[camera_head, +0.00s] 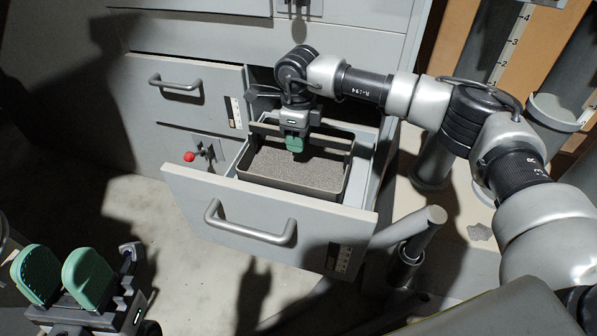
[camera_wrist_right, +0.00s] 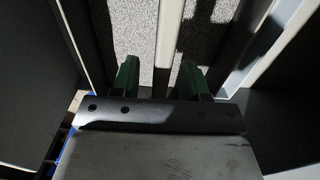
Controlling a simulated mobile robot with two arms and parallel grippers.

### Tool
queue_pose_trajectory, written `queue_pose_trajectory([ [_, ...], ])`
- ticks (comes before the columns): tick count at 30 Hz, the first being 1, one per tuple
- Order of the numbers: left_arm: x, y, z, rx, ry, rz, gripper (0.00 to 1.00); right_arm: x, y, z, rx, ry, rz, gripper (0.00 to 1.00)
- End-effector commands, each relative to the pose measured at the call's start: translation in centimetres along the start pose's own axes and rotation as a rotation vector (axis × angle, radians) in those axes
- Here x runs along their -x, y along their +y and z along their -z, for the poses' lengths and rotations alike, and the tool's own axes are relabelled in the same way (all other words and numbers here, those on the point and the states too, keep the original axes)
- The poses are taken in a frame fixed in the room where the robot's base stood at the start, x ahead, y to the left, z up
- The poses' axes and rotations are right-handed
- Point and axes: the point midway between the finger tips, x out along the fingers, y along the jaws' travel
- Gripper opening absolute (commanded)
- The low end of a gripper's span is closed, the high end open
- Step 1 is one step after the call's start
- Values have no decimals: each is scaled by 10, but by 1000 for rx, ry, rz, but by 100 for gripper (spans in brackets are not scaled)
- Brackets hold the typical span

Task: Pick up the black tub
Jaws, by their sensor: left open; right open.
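The black tub (camera_head: 290,189) sits inside the open lower drawer, filled with grey granules. A dark bar that looks like its handle (camera_head: 330,142) crosses above the granules. My right gripper (camera_head: 294,145) points down over the tub at this bar, fingers open. In the right wrist view, a pale bar (camera_wrist_right: 169,45) runs between the two green fingertips (camera_wrist_right: 158,75), with granules on both sides. I cannot tell whether the fingers touch it. My left gripper (camera_head: 62,275) is open and empty at the lower left, away from the drawer.
The drawer front (camera_head: 270,215) with its metal handle (camera_head: 250,230) stands pulled out from the grey cabinet. A closed-looking drawer (camera_head: 190,95) is to its left, with a red knob (camera_head: 189,156) below. A grey post (camera_head: 405,240) stands right of the drawer. Floor at left is clear.

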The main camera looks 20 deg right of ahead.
Motion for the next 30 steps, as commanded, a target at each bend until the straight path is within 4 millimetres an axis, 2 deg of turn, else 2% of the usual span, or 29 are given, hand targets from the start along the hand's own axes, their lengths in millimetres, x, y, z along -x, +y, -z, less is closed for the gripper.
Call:
queue_pose_trajectory([
  [6, -4, 0, 0, -1, 10, -5, 43, 0, 0, 0, 0, -1, 1, 43],
  [15, -5, 0, 1, -1, 12, -3, 43, 0, 0, 0, 0, -1, 1, 0],
  [30, -4, 0, 1, -1, 11, 0, 43, 1, 0, 0, -1, -2, 1, 0],
])
